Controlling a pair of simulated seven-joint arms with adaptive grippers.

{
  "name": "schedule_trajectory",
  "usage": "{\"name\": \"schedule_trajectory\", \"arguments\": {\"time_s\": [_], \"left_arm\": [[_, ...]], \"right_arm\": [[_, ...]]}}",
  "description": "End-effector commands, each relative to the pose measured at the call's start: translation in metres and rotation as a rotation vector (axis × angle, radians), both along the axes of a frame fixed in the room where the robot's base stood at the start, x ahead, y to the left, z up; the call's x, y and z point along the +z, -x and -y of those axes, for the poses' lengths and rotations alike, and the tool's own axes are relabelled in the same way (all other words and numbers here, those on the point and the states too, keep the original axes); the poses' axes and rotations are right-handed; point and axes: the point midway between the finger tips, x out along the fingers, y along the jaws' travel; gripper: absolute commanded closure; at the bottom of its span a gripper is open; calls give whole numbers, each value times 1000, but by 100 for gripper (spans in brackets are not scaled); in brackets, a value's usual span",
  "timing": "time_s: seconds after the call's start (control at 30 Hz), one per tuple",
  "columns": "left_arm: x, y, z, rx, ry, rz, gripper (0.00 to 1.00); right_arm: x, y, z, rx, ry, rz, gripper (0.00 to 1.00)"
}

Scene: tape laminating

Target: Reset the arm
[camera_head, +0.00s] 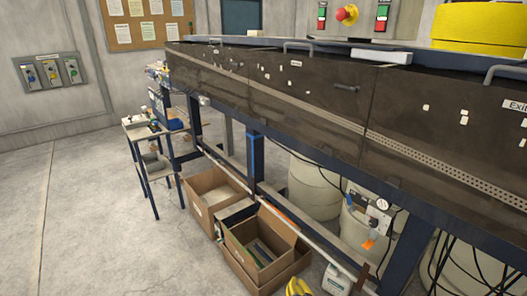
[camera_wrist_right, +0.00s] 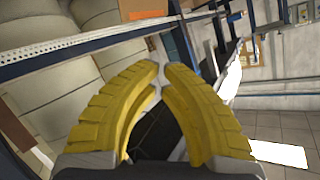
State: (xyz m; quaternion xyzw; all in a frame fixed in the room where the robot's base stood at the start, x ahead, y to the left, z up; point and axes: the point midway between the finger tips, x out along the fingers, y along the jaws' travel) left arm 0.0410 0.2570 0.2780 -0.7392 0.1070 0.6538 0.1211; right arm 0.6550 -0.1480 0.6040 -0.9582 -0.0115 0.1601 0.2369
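My right gripper (camera_head: 298,287) shows only as yellow fingertips at the bottom edge of the head view, in front of the boxes under the long bench. In the right wrist view, my right gripper (camera_wrist_right: 161,68) has its two yellow ribbed fingers curving in until the tips all but meet. Nothing is held between them, and a dark gap shows lower down. My left gripper is not in view.
A long dark bench (camera_head: 330,115) runs across the head view. Beneath it stand cardboard boxes (camera_head: 210,190) and pale drums (camera_head: 315,185), with cables at right. A yellow roll (camera_head: 480,28) lies on top. A small cart (camera_head: 140,131) stands left; the left floor is clear.

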Motion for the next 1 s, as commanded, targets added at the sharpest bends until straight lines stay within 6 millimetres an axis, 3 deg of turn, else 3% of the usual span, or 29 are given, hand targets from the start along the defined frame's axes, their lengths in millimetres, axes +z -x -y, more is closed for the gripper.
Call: {"name": "schedule_trajectory", "arguments": {"time_s": [0.03, 0.2, 0.37, 0.5, 0.8, 1.0], "left_arm": [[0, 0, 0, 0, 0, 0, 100], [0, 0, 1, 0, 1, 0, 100], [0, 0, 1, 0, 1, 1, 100], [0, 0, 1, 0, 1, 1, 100], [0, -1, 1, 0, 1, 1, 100], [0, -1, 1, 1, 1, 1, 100]], "right_arm": [[-30, 21, 1, 33, 54, -64, 100], [-113, 93, 7, 142, 214, -249, 100], [-179, 172, 20, 235, 334, -413, 100], [-228, 247, 34, 314, 423, -549, 100], [-299, 420, 73, 474, 568, -817, 100], [-320, 524, 96, 546, 613, -947, 100]]}}
